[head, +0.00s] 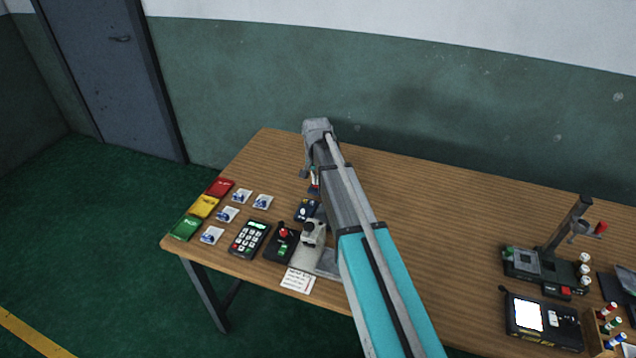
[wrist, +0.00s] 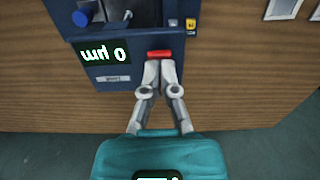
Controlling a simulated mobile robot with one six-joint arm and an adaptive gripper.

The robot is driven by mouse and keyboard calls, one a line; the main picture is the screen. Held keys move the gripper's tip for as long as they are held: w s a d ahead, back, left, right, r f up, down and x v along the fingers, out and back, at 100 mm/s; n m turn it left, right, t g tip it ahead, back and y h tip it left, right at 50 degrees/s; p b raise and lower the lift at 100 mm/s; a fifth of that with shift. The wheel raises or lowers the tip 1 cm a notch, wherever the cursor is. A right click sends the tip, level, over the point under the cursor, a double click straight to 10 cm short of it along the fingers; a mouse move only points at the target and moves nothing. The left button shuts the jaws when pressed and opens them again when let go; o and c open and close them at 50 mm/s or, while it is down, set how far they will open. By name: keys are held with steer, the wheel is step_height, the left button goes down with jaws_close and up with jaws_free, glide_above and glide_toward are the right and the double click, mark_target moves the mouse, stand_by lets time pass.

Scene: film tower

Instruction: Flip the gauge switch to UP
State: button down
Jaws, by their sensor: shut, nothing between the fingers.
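The gauge is a dark blue box (wrist: 102,58) in the wrist view, with a lit display (wrist: 103,53) reading "0 µm" upside down. A red bar-shaped piece (wrist: 159,54) sits on its face, right of the display. A small silver lever (wrist: 127,16) shows farther up; I cannot tell its position or which part is the switch. My gripper (wrist: 159,64) is shut and empty, fingertips right at the red piece; contact is unclear. In the head view, what looks like the same blue box (head: 306,210) is beside my arm, which partly hides it.
White cards (head: 263,201), a keypad (head: 249,238), a red-knobbed device (head: 283,242) and a grey instrument (head: 308,245) crowd the table's left end.

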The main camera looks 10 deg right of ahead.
steer(key=shift+f+b, duration=0.3)
steer(key=shift+f, duration=0.05)
steer(key=shift+r, duration=0.1)
stand_by(0.3)
steer(key=shift+r+p, duration=3.45)
steer(key=shift+p, duration=0.1)
steer(key=shift+s, duration=0.1)
steer(key=s+d+n, duration=0.2)
steer(key=s+n, duration=0.4)
steer(key=s, duration=1.8)
steer(key=shift+s, duration=0.4)
steer(key=shift+d, duration=0.1)
